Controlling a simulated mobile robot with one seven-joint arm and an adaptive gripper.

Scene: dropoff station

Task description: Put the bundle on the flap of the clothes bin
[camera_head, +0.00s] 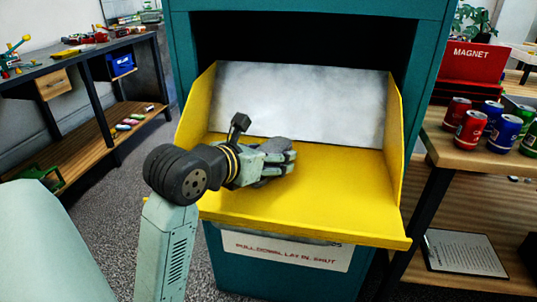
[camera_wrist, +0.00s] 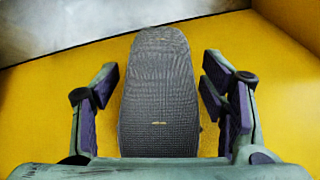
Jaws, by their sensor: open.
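The clothes bin (camera_head: 425,70) is a teal cabinet with its yellow flap (camera_head: 340,200) folded down and open. The bundle, a grey woven oblong (camera_wrist: 158,90), lies on the yellow flap surface in the wrist view. In the head view a small grey part of the bundle (camera_head: 276,145) shows behind my gripper (camera_head: 290,158). My gripper is low over the flap. In the wrist view its open fingers (camera_wrist: 160,88) stand on either side of the bundle, with yellow showing between each finger and the cloth. The bundle's near end is hidden by my gripper.
The flap has raised yellow side walls and a grey metal back plate (camera_head: 300,100). A shelf with several cans (camera_head: 472,128) and a red magnet box (camera_head: 470,75) stands at right. A workbench (camera_head: 80,50) stands at left. The flap's right part is clear.

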